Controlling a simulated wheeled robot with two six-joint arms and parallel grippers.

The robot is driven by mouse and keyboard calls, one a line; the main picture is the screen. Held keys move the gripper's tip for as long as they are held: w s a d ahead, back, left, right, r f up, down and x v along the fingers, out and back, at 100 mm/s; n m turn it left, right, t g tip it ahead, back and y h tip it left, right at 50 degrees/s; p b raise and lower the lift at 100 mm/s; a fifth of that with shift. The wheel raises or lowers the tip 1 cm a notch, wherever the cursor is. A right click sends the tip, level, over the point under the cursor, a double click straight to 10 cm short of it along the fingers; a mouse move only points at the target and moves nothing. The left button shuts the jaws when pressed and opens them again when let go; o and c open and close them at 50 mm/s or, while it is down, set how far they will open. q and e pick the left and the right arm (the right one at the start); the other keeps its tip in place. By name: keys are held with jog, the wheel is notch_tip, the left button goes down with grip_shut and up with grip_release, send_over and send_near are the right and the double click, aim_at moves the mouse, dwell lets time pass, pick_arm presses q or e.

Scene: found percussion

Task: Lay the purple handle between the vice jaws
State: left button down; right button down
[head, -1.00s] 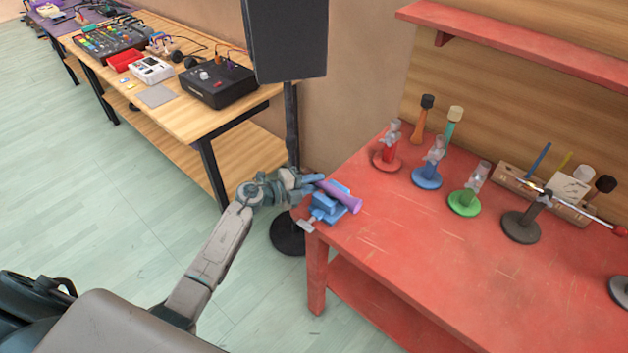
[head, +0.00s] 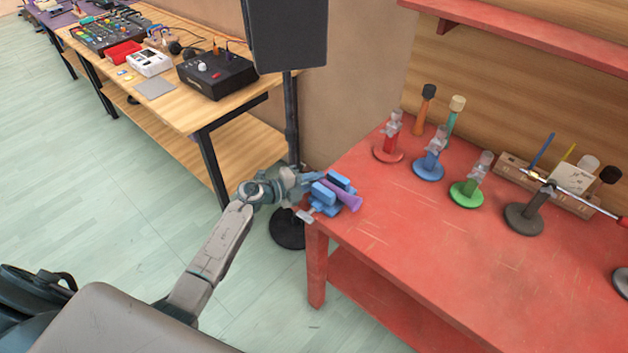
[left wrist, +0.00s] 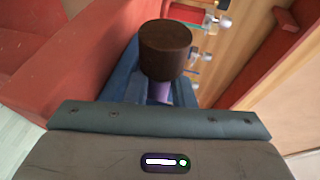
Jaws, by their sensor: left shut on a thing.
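The blue vice (head: 324,194) sits at the near left corner of the red bench; its jaws stand apart. The purple handle (head: 350,201) lies between the two blue jaws, its flared end sticking out to the lower right. In the left wrist view, a short piece of the purple handle (left wrist: 158,92) shows below a dark brown cylinder (left wrist: 168,48), with blue vice parts (left wrist: 122,78) around it. My left gripper (head: 312,182) is shut on the handle at the vice's left side; its fingertips are mostly hidden. My right gripper is out of view.
Red, blue and green clamp stands (head: 468,192) and a dark stand (head: 525,218) are on the red bench (head: 400,250). Mallets stand at the back. A black speaker on a pole (head: 290,120) rises behind my left arm. The bench's front middle is clear.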

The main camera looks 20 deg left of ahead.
pick_arm(q)
jog(key=shift+f, duration=0.1)
jog(key=c, duration=1.2)
grip_release()
jog(key=shift+o, duration=0.2)
jog(key=shift+s, duration=0.1)
jog(key=shift+f, duration=0.2)
jog(key=b+v, duration=0.2)
jog(key=v, duration=0.8)
jog(key=shift+s+a+r, duration=0.25)
jog(key=shift+r, duration=0.2)
